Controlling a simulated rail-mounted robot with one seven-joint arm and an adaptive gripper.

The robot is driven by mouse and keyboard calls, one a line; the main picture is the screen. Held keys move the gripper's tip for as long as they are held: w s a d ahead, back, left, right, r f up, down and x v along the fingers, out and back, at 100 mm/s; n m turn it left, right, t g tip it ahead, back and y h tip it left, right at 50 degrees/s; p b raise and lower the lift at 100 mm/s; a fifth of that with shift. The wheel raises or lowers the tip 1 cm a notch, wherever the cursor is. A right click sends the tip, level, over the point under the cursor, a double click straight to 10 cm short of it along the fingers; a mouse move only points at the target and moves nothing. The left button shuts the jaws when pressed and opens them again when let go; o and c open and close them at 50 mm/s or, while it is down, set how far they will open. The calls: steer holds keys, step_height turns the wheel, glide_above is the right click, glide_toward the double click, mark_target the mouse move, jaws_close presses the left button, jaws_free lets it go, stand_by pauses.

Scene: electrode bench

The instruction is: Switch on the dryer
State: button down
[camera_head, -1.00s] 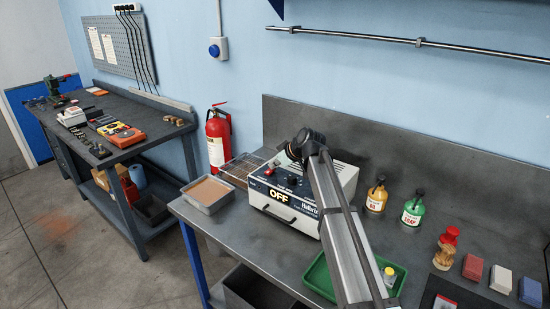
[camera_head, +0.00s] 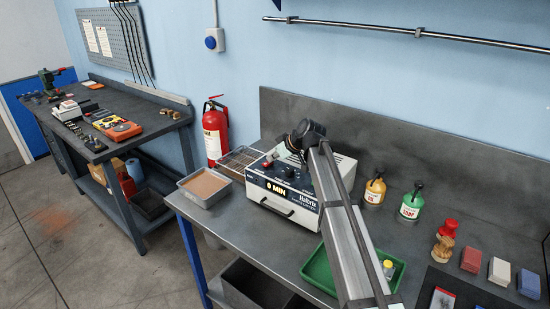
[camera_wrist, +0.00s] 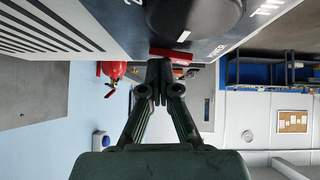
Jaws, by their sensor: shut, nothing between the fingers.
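The dryer (camera_head: 292,190) is a white box with a dark front panel on the bench, partly hidden behind my arm. Its display (camera_head: 277,188) reads "0 MIN". A red switch (camera_head: 266,164) shows at the panel's upper left in the head view. In the wrist view the panel fills the top, with a large dark knob (camera_wrist: 195,18) and the red switch (camera_wrist: 171,56) beside it. My gripper (camera_wrist: 160,66) is shut and empty, its fingertips at the red switch and overlapping it in view. I cannot tell whether they touch it.
A grey tray (camera_head: 184,182) and a wire rack (camera_head: 236,151) are left of the dryer. A green tray (camera_head: 309,273) lies in front, beside my arm. Oil (camera_head: 373,192) and soap (camera_head: 410,207) bottles stand to the right. A fire extinguisher (camera_head: 213,135) is behind.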

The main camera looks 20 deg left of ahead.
steer(key=shift+s+a+f, duration=0.1)
steer(key=shift+s, duration=0.8)
steer(key=shift+a+r, duration=0.15)
steer(key=shift+r, duration=0.3)
steer(key=r, duration=0.3)
steer(key=shift+s+d+r, duration=0.15)
steer(key=shift+d+r, duration=0.15)
steer(key=shift+r, duration=0.1)
steer(key=b+v, duration=0.2)
steer(key=v, duration=0.7)
steer(key=shift+d+r, duration=0.1)
